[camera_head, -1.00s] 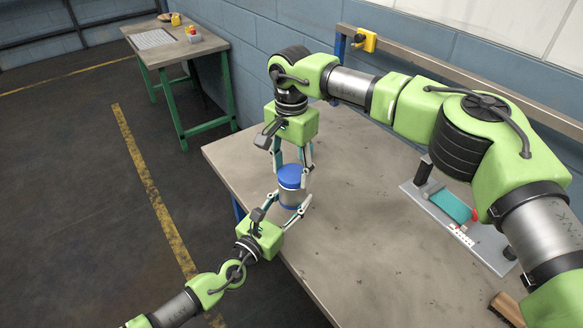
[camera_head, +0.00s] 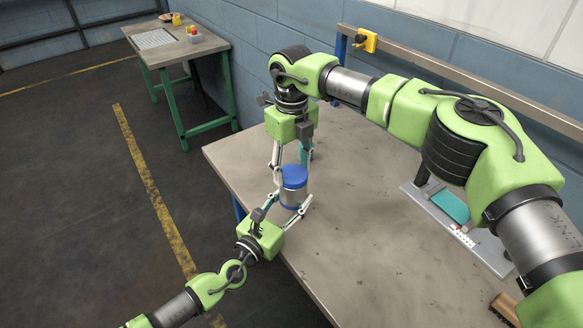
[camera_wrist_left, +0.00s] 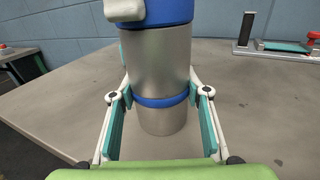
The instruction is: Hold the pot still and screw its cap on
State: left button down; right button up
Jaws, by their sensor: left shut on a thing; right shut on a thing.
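The pot (camera_head: 292,196) is a silver cylinder with a blue band low on its side, upright near the table's left edge. Its blue cap (camera_head: 294,174) sits on top; how far it is threaded cannot be told. My left gripper (camera_head: 291,207) is shut on the pot from the front, low down. In the left wrist view its fingers flank the pot (camera_wrist_left: 157,65) at the blue band. My right gripper (camera_head: 290,169) comes down from above, shut on the cap. One pale fingertip of it shows against the cap (camera_wrist_left: 172,14) in the left wrist view.
The grey table (camera_head: 350,240) is clear around the pot. A metal plate fixture (camera_head: 470,235) with a teal pad lies to the right, and a wooden brush-like piece (camera_head: 507,308) at the bottom right. A blue wall and rail (camera_head: 440,72) stand behind.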

pick_arm(q)
jog(key=shift+f, duration=0.1)
pick_arm(e)
jog(key=m, duration=0.7)
jog(key=shift+w+d, duration=0.1)
jog(key=shift+d, duration=0.05)
jog(key=m, duration=0.7)
jog(key=shift+d+m, duration=0.1)
jog(key=shift+m, duration=0.2)
pick_arm(q)
jog(key=shift+s, duration=0.1)
pick_arm(e)
jog(key=o, duration=1)
jog(key=shift+r, duration=2.3)
jog(key=shift+c, duration=0.4)
